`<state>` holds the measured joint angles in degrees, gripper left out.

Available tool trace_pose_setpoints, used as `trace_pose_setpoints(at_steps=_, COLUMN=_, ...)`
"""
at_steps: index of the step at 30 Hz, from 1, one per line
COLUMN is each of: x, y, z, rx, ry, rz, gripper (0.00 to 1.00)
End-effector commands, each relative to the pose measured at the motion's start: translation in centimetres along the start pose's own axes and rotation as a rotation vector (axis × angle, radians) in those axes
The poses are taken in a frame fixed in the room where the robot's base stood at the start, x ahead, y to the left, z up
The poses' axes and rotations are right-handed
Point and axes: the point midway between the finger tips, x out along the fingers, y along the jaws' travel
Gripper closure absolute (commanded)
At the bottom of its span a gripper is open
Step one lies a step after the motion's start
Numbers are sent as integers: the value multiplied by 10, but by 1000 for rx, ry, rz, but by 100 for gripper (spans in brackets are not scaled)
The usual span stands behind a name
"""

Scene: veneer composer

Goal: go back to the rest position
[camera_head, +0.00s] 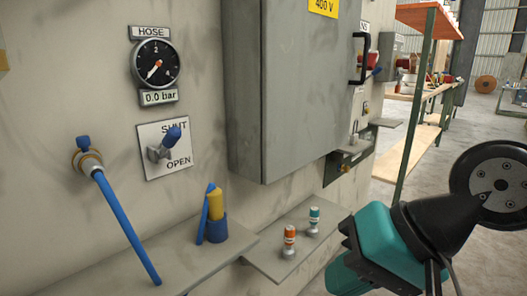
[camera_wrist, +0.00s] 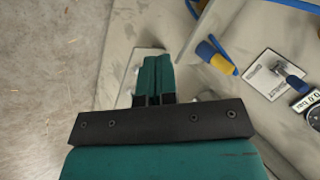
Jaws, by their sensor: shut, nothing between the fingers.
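My gripper (camera_wrist: 153,80) shows in the wrist view with its two teal fingers together and nothing between them. In the head view the teal body of my gripper is at the lower right, in front of the small shelf, and its fingertips are hidden there. A gauge (camera_head: 156,63) marked HOSE reads 0.0 bar. Below it is a SHUT/OPEN valve plate (camera_head: 164,165) with a blue-tipped lever (camera_head: 173,136). A blue hose or rod (camera_head: 127,225) slants down from a brass fitting on the wall.
A grey cabinet (camera_head: 290,90) juts from the wall. A ledge (camera_head: 180,270) carries a yellow and blue item (camera_head: 217,215). A green-framed rack (camera_head: 416,100) stands behind at the right. Open floor shows at right.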

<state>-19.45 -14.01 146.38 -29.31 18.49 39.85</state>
Motion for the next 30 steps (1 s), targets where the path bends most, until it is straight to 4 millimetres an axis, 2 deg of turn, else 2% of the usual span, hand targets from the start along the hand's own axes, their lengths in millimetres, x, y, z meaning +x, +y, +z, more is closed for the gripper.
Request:
trace_pose_setpoints(at_steps=3, x=-10, y=22, z=14, rx=-246, ry=-91, rz=93, gripper=100)
trace_pose_setpoints(at_steps=10, x=-31, y=55, z=38, rx=-637, ry=-299, rz=185, gripper=100)
trace_pose_setpoints(at_steps=12, x=-54, y=37, z=32, rx=-636, ry=-298, rz=183, gripper=100)
trace_pose_setpoints(at_steps=20, x=-109, y=-4, z=19, rx=-633, ry=-296, rz=182, gripper=100)
trace_pose_setpoints(at_steps=30, x=-210, y=-79, z=-4, rx=-633, ry=-295, rz=181, gripper=100)
